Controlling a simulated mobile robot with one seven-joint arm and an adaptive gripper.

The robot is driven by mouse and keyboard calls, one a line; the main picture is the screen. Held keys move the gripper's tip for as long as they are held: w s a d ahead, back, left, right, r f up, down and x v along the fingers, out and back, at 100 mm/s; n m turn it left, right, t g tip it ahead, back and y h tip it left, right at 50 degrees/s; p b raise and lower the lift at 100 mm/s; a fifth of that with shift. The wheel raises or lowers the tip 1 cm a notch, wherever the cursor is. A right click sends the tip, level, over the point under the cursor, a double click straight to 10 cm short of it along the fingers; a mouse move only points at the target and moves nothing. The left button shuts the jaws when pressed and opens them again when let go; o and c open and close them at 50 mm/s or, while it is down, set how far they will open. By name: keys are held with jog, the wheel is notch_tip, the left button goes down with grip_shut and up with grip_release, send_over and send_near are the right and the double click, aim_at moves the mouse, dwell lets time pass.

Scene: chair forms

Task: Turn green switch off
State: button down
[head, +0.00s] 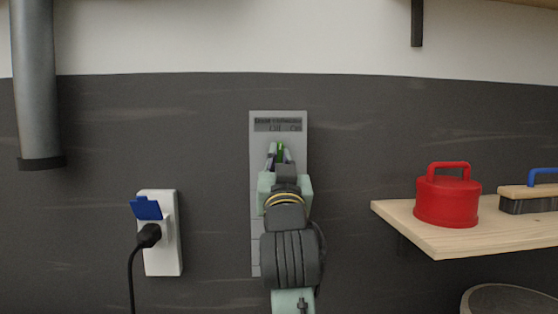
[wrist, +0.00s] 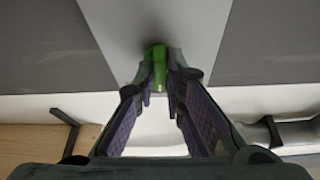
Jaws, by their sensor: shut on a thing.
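The green switch (head: 281,151) sits on a grey wall panel (head: 257,140) with a small label at its top. My gripper (head: 280,156) is at the switch, its two fingers on either side of it. In the wrist view the green switch (wrist: 156,62) shows between the fingertips (wrist: 158,78), and my gripper is shut on it. The arm hides the middle and lower part of the panel in the head view. The switch's exact position, on or off, cannot be told.
A white socket (head: 160,250) with a blue flap and a black plug is on the wall to the left. A wooden shelf (head: 440,243) on the right bears a red canister (head: 447,200) and a brush (head: 528,200). A grey pipe (head: 36,90) hangs at upper left.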

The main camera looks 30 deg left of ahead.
jog(key=shift+n+g+y, duration=0.3)
jog(key=shift+n, duration=0.6)
jog(key=c, duration=1.7)
grip_release()
jog(key=shift+o, duration=0.2)
jog(key=v, duration=1.2)
jog(key=shift+f+y, duration=0.1)
jog(key=shift+y, duration=0.2)
